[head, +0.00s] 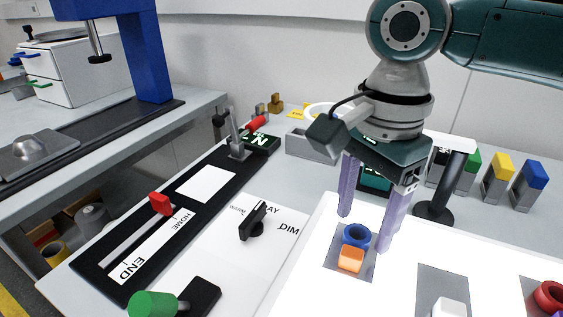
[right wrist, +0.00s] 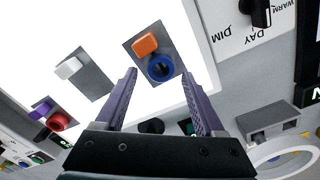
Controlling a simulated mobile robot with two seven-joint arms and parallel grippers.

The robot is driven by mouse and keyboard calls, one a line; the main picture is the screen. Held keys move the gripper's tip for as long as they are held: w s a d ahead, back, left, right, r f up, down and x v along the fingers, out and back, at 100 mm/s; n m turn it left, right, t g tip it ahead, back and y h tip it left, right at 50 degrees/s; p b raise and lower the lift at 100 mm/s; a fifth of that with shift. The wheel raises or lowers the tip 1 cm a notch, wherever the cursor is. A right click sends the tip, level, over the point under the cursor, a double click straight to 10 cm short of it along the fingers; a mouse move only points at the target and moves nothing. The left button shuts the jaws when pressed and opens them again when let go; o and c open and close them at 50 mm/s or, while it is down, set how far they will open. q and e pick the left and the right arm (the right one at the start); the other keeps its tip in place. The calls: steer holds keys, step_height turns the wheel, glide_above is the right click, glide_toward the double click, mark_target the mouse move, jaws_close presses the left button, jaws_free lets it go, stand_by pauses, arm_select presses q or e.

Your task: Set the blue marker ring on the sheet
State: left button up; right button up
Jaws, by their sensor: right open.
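The blue marker ring (head: 356,236) lies on a grey sheet (head: 341,270) on the bright backlit panel, next to an orange block (head: 351,259). In the right wrist view the ring (right wrist: 160,68) sits on the sheet (right wrist: 149,43) beside the orange block (right wrist: 145,44). My right gripper (head: 366,228) points down with its purple fingers apart, one on each side of the ring in the picture. In the right wrist view the ring shows between and beyond the open fingertips (right wrist: 159,75), with clear gaps. My left gripper is not in view.
The lit panel (head: 310,285) also bears another grey sheet (head: 440,283) with a white block (head: 449,307), and a red ring (head: 548,296). A control plate with a black knob (head: 253,222) and a slider with a red handle (head: 160,203) lies left. Coloured blocks stand at the back right.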

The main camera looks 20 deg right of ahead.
mark_target(360, 231)
step_height(360, 231, up, 10)
steer(key=p, duration=0.2)
steer(key=s+a+f+n+y, duration=0.1)
steer(key=s+a+f+n, duration=0.1)
steer(key=a+n, duration=0.1)
steer(key=s+a+f+n+t+y, duration=0.1)
steer(key=s+a+f+n, duration=0.1)
steer(key=a+f+n, duration=0.1)
steer(key=s+a+f+n+t, duration=0.1)
steer(key=s+a+f+n, duration=0.2)
steer(key=n, duration=0.2)
steer(key=shift+a+n+y, duration=0.3)
steer(key=shift+a+y, duration=0.05)
steer(key=shift+y, duration=0.05)
steer(key=s+n, duration=0.1)
steer(key=s+f+n, duration=0.1)
steer(key=s+d+n+t, duration=0.1)
steer(key=shift+s+f+n, duration=0.25)
steer(key=shift+s+n, duration=0.05)
steer(key=shift+s, duration=0.1)
steer(key=s+d+n+h, duration=0.1)
steer(key=s+d+n, duration=0.1)
steer(key=s+d, duration=0.1)
steer(key=s+d+n+h, duration=0.1)
steer(key=s+d, duration=0.1)
steer(key=shift+d+f+t+h, duration=0.2)
steer(key=shift+f+t+h, duration=0.1)
steer(key=shift+f, duration=0.05)
steer(key=shift+s+d, duration=0.1)
